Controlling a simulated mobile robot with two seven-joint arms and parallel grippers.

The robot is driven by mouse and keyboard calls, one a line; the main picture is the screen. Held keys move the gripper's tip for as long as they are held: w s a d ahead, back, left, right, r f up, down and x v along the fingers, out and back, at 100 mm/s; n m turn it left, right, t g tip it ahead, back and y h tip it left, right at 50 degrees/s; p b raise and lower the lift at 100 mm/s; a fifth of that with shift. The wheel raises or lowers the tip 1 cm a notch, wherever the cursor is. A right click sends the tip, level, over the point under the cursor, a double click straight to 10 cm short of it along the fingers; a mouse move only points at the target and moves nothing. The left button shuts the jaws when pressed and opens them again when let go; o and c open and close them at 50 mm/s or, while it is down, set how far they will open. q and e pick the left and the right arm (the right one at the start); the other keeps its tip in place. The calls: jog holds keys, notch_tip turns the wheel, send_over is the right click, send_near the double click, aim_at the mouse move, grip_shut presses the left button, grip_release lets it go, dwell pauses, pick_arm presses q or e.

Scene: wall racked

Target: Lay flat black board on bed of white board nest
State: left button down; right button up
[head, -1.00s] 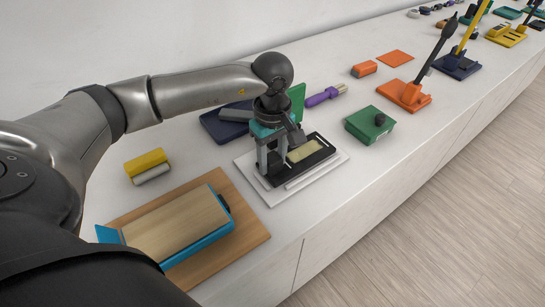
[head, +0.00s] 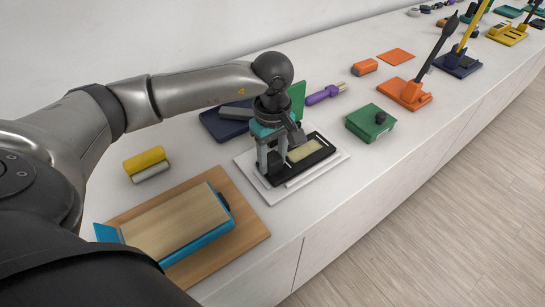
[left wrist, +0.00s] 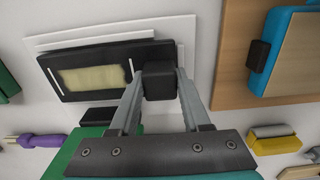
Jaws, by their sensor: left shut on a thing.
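The black board (head: 318,158) has a pale yellow panel and a dark block at one end. It is over the white board nest (head: 335,167), a flat white plate with raised strips. My left gripper (head: 275,165) points down and is shut on the board's end block. In the left wrist view the black board (left wrist: 112,54) looks slightly turned against the strips of the white board nest (left wrist: 120,28). I cannot tell whether the board touches the bed. My right gripper is not in view.
A blue block with a wooden top (head: 175,222) on a brown board is at the near left. A yellow and grey roller (head: 147,163), a purple-handled tool (head: 321,95) and a green box (head: 370,122) are around the nest. The white counter's front edge is close to the nest.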

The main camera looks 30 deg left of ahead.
pick_arm(q)
jog(key=shift+f+b, duration=0.35)
jog(key=shift+c, duration=1.4)
grip_release()
notch_tip(320, 180, up, 15)
jog(key=shift+r+p, duration=0.15)
jog(key=shift+p, duration=0.3)
